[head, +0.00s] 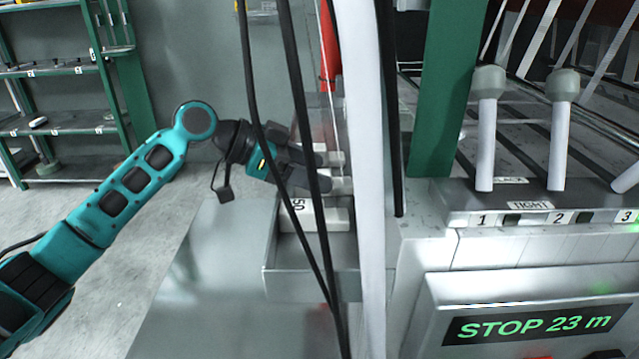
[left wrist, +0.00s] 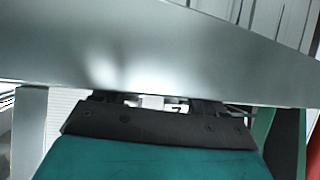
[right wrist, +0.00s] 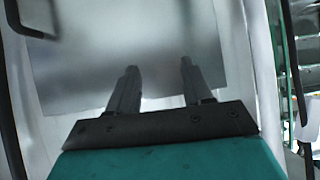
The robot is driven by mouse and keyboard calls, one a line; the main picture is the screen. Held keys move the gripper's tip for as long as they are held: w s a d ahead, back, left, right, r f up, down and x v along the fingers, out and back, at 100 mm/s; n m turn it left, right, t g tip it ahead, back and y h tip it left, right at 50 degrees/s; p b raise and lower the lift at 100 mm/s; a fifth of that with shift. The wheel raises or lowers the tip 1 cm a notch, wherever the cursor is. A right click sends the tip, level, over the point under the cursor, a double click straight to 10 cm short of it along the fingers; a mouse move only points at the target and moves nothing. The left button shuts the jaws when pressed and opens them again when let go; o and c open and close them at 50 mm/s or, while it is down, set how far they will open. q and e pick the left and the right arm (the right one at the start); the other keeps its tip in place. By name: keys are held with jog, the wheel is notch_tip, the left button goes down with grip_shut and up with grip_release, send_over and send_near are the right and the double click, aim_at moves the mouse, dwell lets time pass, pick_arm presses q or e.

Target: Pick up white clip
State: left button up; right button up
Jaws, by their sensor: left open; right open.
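My left gripper (head: 321,171) reaches in from the left, open, with its fingers over a grey metal tray (head: 305,285). Small white pieces, which may be the white clip, show just beyond its fingertips (head: 342,186). A cable and a white post partly cover them, so I cannot tell whether the fingers touch them. In the left wrist view a small white patch (left wrist: 151,101) shows between the finger bases, and a grey metal panel hides the fingertips. My right gripper (right wrist: 158,72) is open and empty before a plain grey surface; it is not in the head view.
A white block marked 50 (head: 318,218) lies in the tray. Black cables (head: 290,60) hang in front of my left gripper. A white post (head: 362,120) and green post (head: 447,90) stand to its right, beside a machine panel (head: 535,325) reading STOP 23 m.

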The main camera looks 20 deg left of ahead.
pick_arm(q)
jog(key=c, duration=1.1)
jog(key=shift+c, duration=0.2)
